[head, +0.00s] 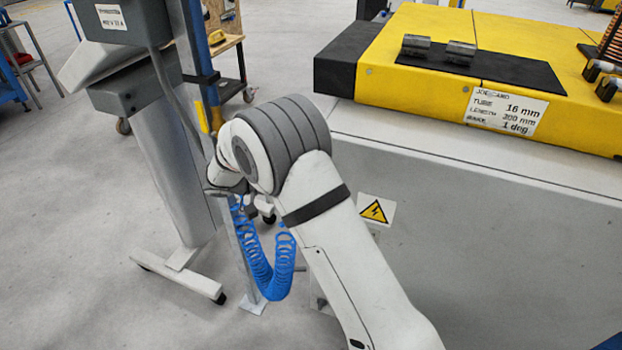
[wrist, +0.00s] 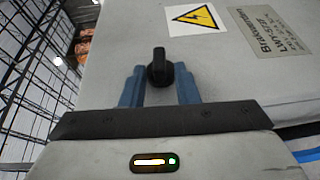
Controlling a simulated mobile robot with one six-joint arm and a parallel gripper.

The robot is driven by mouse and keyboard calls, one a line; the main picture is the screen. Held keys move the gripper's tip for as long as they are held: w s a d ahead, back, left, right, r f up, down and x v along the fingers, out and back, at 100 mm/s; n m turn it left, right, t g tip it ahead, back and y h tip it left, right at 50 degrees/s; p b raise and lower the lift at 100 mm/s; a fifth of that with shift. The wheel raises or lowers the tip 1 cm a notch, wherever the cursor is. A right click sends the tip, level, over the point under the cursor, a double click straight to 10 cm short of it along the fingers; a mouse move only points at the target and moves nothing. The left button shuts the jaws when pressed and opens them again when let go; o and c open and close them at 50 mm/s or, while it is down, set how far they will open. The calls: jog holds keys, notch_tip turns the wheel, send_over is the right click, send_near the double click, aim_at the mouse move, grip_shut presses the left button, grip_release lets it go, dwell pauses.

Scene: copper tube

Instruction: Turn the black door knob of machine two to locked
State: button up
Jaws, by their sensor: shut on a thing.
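The black door knob (wrist: 159,68) shows in the wrist view on a light grey machine panel (wrist: 120,40). Its grip stands about upright in the picture. My gripper (wrist: 159,84) has its two blue-grey fingers on either side of the knob's lower part, shut on it. In the head view my white arm with grey bands reaches down the left end of the machine. My gripper and the knob are hidden there behind the arm.
A yellow warning label (wrist: 194,17) and a grey nameplate (wrist: 262,32) are on the panel. In the head view, a wheeled stand (head: 165,170) and a coiled blue hose (head: 268,262) are close to my arm. A yellow machine top (head: 430,75) with two dark blocks is at the right. Open floor lies at the left.

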jog(key=shift+d+f+h, duration=0.1)
jog(key=shift+f+h, duration=0.15)
jog(key=shift+h, duration=0.15)
jog(key=o, duration=0.6)
jog(key=shift+d, duration=0.1)
jog(key=shift+o, duration=0.2)
jog(key=shift+r, duration=0.1)
jog(key=a+p, duration=0.8)
jog(key=p, duration=0.4)
jog(key=shift+s, duration=0.15)
